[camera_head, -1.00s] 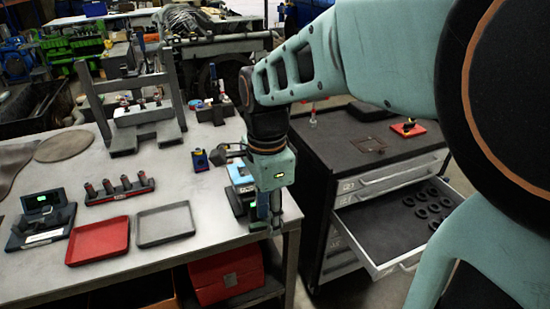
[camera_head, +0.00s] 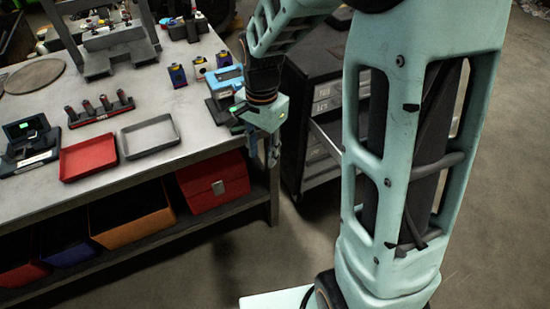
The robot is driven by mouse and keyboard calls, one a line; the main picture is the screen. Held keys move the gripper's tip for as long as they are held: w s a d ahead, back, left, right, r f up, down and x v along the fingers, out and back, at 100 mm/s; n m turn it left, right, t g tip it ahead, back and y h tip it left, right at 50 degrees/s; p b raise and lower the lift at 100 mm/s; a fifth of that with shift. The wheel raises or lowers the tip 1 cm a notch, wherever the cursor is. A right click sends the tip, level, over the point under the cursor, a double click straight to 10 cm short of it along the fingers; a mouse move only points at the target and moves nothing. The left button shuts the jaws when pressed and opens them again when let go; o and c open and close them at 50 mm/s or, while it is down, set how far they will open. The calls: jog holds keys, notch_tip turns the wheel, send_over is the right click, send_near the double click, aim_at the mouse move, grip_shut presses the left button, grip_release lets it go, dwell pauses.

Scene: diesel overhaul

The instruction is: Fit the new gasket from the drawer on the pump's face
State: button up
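My gripper (camera_head: 266,152) points down just off the right front corner of the workbench. Its fingers are small and dark here, and I cannot tell whether they are open or hold anything. The drawer (camera_head: 322,136) of the dark cabinet is pulled out, but only a strip of its pale edge shows left of my arm. My arm hides the rest of the drawer, and no gaskets show now. I cannot make out the pump or its face in this view.
The workbench (camera_head: 215,137) holds a red tray (camera_head: 88,157), a grey tray (camera_head: 150,136), a rack of several dark cylinders (camera_head: 100,110) and a blue device (camera_head: 226,78) close to my gripper. The dark cabinet (camera_head: 320,60) stands right of the bench. Bins fill the lower shelf.

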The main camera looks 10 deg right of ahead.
jog(key=d+f+n, duration=0.2)
jog(key=f+n, duration=0.1)
jog(key=f, duration=0.3)
jog(key=d+f+n+b, duration=0.1)
jog(key=d+f+n, duration=0.1)
jog(key=f, duration=0.5)
jog(key=shift+w+d+f+n, duration=0.25)
jog(key=shift+w+f+n, duration=0.05)
jog(key=shift+n, duration=0.1)
